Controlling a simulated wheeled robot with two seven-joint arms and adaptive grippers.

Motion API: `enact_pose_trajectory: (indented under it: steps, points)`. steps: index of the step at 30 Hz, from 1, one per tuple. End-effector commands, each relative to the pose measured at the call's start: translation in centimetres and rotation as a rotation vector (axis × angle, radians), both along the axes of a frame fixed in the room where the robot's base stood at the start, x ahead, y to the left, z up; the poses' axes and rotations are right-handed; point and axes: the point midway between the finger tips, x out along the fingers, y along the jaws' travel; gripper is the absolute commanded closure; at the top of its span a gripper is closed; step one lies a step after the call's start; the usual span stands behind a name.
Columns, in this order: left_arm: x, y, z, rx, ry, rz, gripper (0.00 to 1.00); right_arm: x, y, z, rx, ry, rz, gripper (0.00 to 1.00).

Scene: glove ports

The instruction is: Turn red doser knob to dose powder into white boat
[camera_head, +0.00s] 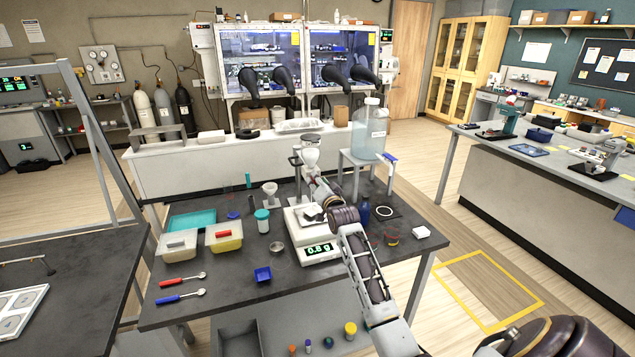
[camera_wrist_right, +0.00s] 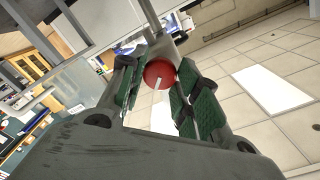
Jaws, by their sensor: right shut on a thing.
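The doser (camera_head: 310,157) stands above the digital balance (camera_head: 303,232), whose display reads 0.8 g. A small boat (camera_head: 312,213) sits on the balance pan, partly behind my right arm. My right gripper (camera_head: 317,186) is at the lower part of the doser. In the right wrist view, the red doser knob (camera_wrist_right: 160,73) with a pale line on it lies between the green-padded fingers of my right gripper (camera_wrist_right: 158,78), which is shut on it. In the head view the knob is hidden by the gripper. My left gripper does not show.
A large clear bottle (camera_head: 370,132) stands on a white stand right of the doser. A blue bottle (camera_head: 365,212) is close to my right forearm. The front of the table is mostly clear.

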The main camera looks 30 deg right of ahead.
Motion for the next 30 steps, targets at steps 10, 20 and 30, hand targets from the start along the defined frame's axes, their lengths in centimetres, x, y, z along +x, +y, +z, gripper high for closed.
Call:
enact_pose_trajectory:
  steps: [10,20,30]
  points:
    - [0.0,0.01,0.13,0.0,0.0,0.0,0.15,0.01,-0.01,-0.01,0.029,-0.008,0.001,0.92]
    - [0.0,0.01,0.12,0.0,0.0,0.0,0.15,0.01,-0.02,-0.01,0.028,-0.007,0.0,0.5]
    - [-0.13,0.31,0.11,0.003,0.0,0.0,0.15,0.0,-0.01,-0.01,0.027,-0.007,0.0,0.46]
